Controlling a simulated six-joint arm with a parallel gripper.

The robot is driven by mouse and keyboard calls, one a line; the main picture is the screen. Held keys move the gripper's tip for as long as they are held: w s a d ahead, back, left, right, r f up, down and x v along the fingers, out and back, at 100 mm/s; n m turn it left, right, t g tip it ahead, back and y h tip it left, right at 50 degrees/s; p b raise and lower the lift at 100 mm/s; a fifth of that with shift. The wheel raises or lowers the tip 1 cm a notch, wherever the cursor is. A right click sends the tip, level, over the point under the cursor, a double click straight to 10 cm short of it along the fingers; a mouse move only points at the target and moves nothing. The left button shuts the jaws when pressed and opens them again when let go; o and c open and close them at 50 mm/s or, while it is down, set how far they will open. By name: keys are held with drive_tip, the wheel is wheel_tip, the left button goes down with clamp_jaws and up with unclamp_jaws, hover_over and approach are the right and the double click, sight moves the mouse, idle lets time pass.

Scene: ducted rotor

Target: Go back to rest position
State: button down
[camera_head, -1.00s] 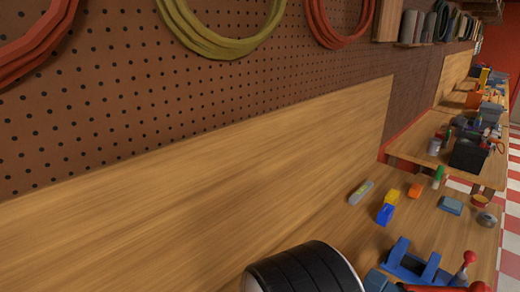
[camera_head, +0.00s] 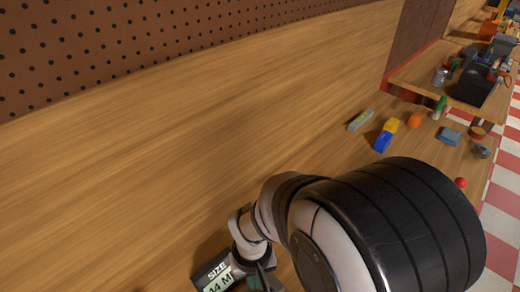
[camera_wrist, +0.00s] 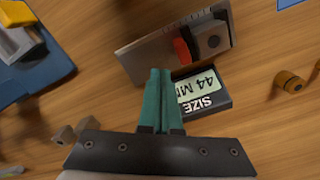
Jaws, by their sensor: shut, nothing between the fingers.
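My gripper (camera_wrist: 158,72) shows in the wrist view with its two green fingers pressed together and nothing between them. It is above the wooden bench, with its tips near a metal plate tool with a graduated edge (camera_wrist: 150,50) and a black size display reading 44 M (camera_wrist: 215,104). I cannot tell whether the fingers touch either of them. In the head view the gripper is mostly cut off at the bottom edge, next to the size display (camera_head: 212,275). My large black and white arm link fills the lower right there.
Blue and yellow blocks (camera_head: 383,142), an orange piece (camera_head: 414,120) and a grey-green level (camera_head: 360,120) lie at the bench's far end. A blue fixture (camera_wrist: 35,75) stands left in the wrist view. A small orange-brown cylinder (camera_wrist: 288,82) lies right.

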drive_tip(key=shift+r, duration=0.75)
